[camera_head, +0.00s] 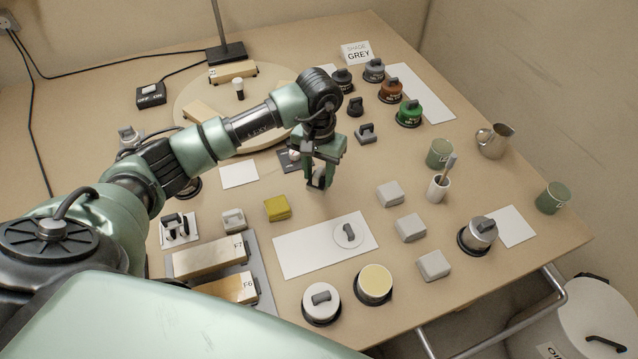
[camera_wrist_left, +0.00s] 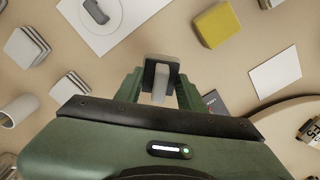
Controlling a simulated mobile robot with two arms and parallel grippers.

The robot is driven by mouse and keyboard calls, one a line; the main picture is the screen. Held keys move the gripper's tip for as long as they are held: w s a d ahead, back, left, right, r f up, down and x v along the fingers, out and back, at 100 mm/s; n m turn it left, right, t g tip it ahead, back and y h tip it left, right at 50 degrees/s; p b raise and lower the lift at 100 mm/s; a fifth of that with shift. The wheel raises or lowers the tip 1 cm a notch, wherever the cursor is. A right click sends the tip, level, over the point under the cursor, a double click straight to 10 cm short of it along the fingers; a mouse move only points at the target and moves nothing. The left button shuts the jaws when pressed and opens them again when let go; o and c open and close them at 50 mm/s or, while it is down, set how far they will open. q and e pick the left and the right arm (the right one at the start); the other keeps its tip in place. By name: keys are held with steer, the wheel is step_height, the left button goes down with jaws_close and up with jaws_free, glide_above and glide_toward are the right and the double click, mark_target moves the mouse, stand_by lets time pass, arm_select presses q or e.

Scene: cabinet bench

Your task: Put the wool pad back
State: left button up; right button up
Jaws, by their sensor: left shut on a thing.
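My left gripper (camera_head: 320,178) is above the middle of the bench, pointing down. It is shut on a small pad with a pale upright grip and a dark base, which also shows between the fingers in the left wrist view (camera_wrist_left: 160,76). I take it to be the wool pad, but its material cannot be told. The pad appears raised above the bench. A small dark plate (camera_head: 286,160) lies just left of the gripper; it shows partly in the left wrist view (camera_wrist_left: 214,102). My right gripper is not in view.
A yellow sponge-like block (camera_head: 277,208) and a white sheet (camera_head: 300,257) with a grey-handled disc lie in front. Several grey blocks (camera_head: 410,227) stand to the right, near a cup with a brush (camera_head: 437,188). A round board (camera_head: 190,110) is behind my arm. Lidded pots (camera_head: 408,113) stand behind right.

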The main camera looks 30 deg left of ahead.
mark_target(319, 187)
arm_select(q)
steer(key=shift+f, duration=0.65)
step_height(319, 187, down, 4)
steer(key=shift+p, duration=0.3)
steer(key=shift+f, duration=0.2)
steer(key=o, duration=1.3)
